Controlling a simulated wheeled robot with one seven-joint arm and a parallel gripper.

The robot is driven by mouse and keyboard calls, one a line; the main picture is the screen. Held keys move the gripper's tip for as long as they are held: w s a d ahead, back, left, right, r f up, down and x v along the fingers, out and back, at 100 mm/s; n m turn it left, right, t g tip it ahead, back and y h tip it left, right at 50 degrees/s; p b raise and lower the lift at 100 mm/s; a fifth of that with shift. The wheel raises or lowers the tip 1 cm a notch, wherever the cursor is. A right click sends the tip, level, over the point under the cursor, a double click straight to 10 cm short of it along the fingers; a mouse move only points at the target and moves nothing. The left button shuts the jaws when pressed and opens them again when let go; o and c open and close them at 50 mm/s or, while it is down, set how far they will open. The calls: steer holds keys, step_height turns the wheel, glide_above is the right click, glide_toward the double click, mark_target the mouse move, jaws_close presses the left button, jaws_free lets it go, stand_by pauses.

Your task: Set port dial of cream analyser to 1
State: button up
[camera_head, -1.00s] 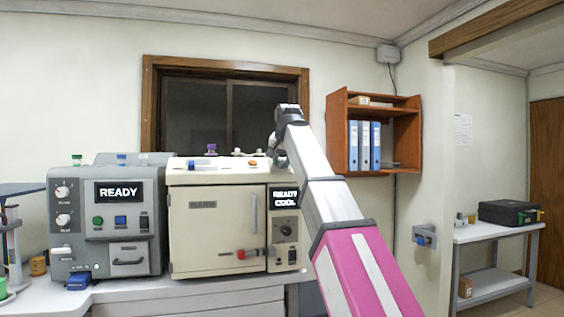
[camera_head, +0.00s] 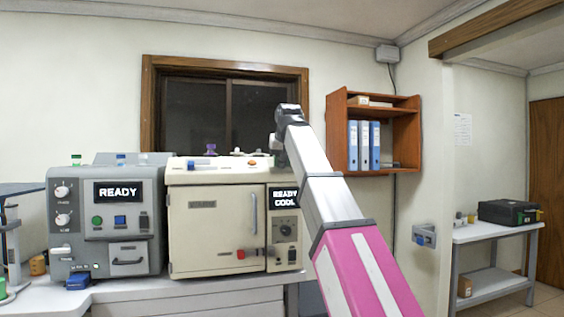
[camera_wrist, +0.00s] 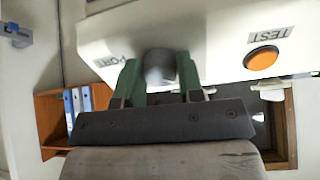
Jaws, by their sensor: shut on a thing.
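The cream analyser (camera_head: 215,222) stands on the bench with its door closed and a display reading "READY COOL". In the wrist view its cream top (camera_wrist: 215,45) carries a grey port dial (camera_wrist: 159,68) beside a "PORT" label (camera_wrist: 118,54). My gripper (camera_wrist: 156,78) is shut on the port dial, with one green finger on each side of it. The dial's pointer and position marks cannot be made out.
An orange button (camera_wrist: 262,58) marked "TEST" is on the same top, apart from my fingers. A grey analyser (camera_head: 107,220) reading "READY" stands close on the left. A wooden shelf with blue binders (camera_head: 370,145) hangs on the wall behind my arm.

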steer(key=o, duration=0.9)
steer(key=v, duration=1)
steer(key=shift+s+d+r, duration=0.1)
steer(key=shift+s+r, duration=0.2)
